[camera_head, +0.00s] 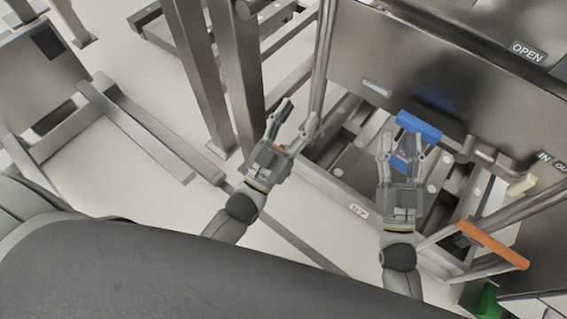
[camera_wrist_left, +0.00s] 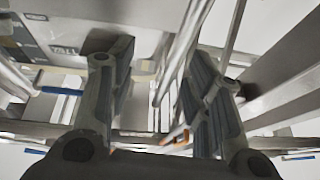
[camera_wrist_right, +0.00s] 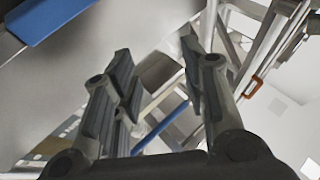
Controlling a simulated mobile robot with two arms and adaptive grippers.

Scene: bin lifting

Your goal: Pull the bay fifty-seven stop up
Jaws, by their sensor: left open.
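A small white number label (camera_head: 358,211), too small to read surely, sits on the metal rail of the bay. A blue handle (camera_head: 418,126) stands at the front of this bay, just beyond my right gripper. My right gripper (camera_head: 402,150) is open over the bay; its fingers partly hide a second blue part (camera_head: 401,163). In the right wrist view a blue bar (camera_wrist_right: 166,128) shows between the spread fingers, and nothing is clasped. My left gripper (camera_head: 298,115) is open and empty, left of the bay beside an upright post. I cannot tell which part is the fifty-seven stop.
An orange handle (camera_head: 492,243) on a metal bar lies right of my right gripper. A large steel panel with an OPEN sign (camera_head: 529,52) rises behind the bay. Steel posts (camera_head: 205,80) stand close left of my left gripper. Pale floor (camera_head: 130,190) is free at the left.

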